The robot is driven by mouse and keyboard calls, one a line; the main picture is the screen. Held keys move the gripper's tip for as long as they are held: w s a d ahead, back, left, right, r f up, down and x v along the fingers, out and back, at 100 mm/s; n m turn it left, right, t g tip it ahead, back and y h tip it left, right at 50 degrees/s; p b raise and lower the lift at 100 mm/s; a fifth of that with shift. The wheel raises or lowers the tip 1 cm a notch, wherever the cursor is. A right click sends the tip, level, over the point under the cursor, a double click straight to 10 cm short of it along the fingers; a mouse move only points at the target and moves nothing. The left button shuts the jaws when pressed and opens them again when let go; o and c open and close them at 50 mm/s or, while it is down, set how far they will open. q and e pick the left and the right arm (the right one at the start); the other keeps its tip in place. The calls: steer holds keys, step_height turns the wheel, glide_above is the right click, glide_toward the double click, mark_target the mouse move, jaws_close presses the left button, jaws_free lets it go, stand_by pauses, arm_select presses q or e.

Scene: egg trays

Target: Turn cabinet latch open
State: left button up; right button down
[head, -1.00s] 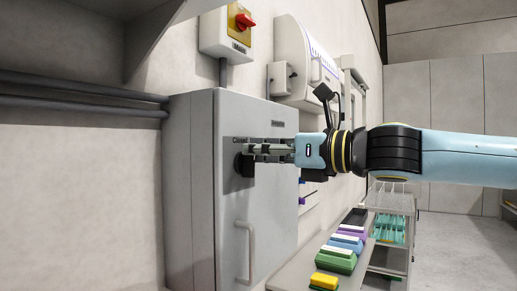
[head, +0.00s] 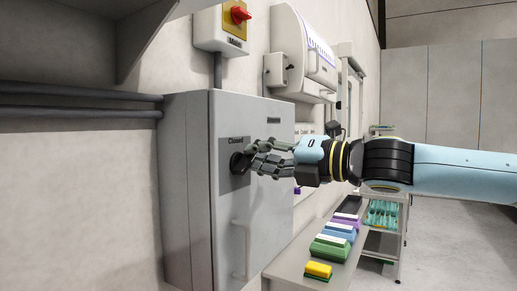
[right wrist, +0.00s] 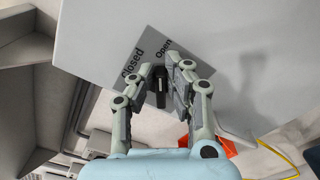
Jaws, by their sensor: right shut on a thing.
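The grey cabinet (head: 180,190) stands against the wall at the middle left of the head view, its door shut. A dark latch (head: 237,163) sits on a grey plate (head: 231,147) on the door. The plate reads "Closed", and "Open" also shows in the right wrist view. My right gripper (head: 255,161) is shut on the latch, with its fingers on both sides of it. In the right wrist view the latch (right wrist: 160,86) stands between the fingertips, roughly below the "Open" label. The fingers partly hide the latch in the head view. My left gripper is not in view.
A door handle (head: 241,250) is below the latch. A red switch (head: 239,14) on a box is on the wall above. A bench (head: 292,268) with several coloured boxes (head: 332,246) stands right of the cabinet. Open floor lies at the far right.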

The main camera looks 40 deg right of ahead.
steer(key=shift+w+d+f+m+p, duration=0.1)
steer(key=shift+f+m+p, duration=0.1)
steer(key=shift+m, duration=0.95)
steer(key=shift+s+d+f+m+p, duration=0.1)
steer(key=shift+f+m, duration=0.15)
steer(key=shift+m, duration=0.95)
steer(key=shift+w+d+f+m+p, duration=0.1)
steer(key=shift+f+m, duration=0.1)
steer(key=shift+m, duration=0.95)
steer(key=c, duration=1.4)
jaws_free()
steer(key=shift+f, duration=0.1)
steer(key=shift+o, duration=0.2)
